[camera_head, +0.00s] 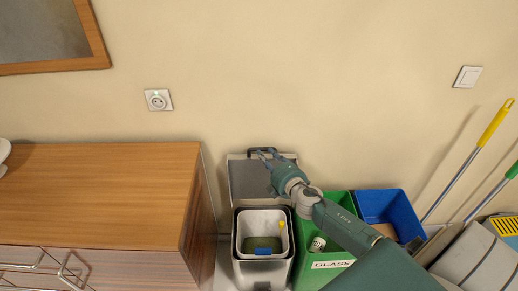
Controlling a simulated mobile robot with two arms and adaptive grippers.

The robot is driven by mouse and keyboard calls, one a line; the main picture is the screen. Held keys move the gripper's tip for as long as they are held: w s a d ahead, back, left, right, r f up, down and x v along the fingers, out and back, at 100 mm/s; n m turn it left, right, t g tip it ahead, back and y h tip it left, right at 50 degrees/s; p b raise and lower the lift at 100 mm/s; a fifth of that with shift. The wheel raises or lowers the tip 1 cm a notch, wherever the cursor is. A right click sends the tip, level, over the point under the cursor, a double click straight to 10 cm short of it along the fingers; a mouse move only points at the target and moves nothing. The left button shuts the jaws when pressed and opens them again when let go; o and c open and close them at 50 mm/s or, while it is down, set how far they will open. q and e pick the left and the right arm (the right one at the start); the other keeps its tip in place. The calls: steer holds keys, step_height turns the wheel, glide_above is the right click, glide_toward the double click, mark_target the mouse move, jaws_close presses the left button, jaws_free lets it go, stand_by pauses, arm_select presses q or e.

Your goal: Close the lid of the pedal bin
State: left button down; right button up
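The pedal bin (280,268) stands against the wall in the lower middle. It has a grey body and a white inner bucket. Its grey lid (245,180) is up, raised behind the bin's opening close to the wall. Inside the bucket lie a blue item (263,252), something dark green and a small yellow piece. My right gripper (264,157) is at the upper part of the lid, overlapping its top edge in the picture. Whether it touches the lid, and how far its fingers are apart, I cannot tell. My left gripper is not in view.
A wooden cabinet (100,195) stands close on the bin's left. A green bin labelled GLASS (332,264) and a blue bin (405,215) stand to the right, partly behind my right arm. Long-handled tools (490,128) lean at the far right.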

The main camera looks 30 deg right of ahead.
mark_target(260, 149)
steer(key=x, duration=0.6)
steer(key=shift+f+b, duration=0.1)
steer(key=shift+b, duration=0.3)
jaws_close()
